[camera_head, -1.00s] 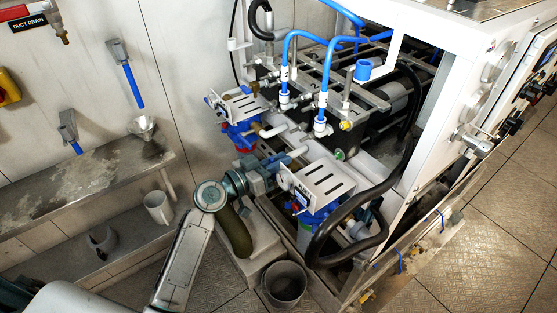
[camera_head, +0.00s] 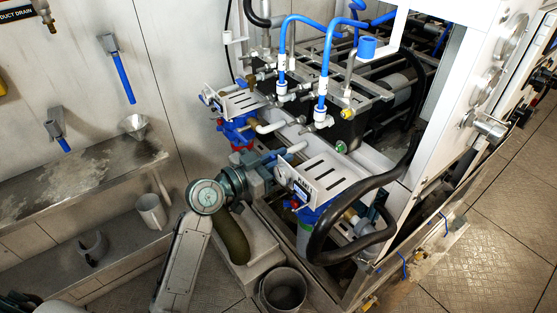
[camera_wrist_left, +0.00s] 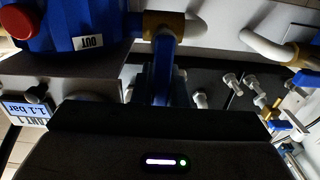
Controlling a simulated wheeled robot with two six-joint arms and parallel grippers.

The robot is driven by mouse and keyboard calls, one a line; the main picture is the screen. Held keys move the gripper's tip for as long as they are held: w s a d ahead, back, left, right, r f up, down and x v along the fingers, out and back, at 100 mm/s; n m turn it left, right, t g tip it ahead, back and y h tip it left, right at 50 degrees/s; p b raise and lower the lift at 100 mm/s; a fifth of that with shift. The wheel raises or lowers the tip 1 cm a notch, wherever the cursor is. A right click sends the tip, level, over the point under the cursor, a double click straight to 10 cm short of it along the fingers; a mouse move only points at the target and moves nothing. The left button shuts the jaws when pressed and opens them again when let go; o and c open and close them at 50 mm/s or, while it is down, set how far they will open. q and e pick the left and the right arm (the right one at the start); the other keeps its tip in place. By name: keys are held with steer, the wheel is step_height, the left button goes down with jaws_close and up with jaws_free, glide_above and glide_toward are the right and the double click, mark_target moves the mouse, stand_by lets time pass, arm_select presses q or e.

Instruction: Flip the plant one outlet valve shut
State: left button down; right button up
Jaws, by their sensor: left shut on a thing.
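In the wrist view, a blue valve lever (camera_wrist_left: 163,72) hangs from a brass valve body (camera_wrist_left: 163,24) beside a blue filter housing (camera_wrist_left: 68,22) marked OUT. A small display (camera_wrist_left: 24,110) reading 1.1 bar, with a partly hidden plant one label, is at the left. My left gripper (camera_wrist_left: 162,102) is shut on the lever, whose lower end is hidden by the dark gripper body. In the head view, my left gripper (camera_head: 277,162) reaches between the two filter brackets. The lever itself is hidden there. My right gripper is not in view.
A slotted bracket (camera_head: 323,179) and a thick black hose (camera_head: 345,213) lie to the right of my left gripper. Another slotted bracket (camera_head: 240,102) stands behind it. A grey bucket (camera_head: 284,288) is below. A steel bench (camera_head: 70,175) runs along the left wall.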

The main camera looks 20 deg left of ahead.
arm_select(q)
steer(key=c, duration=1.4)
jaws_free()
steer(key=shift+c, duration=0.2)
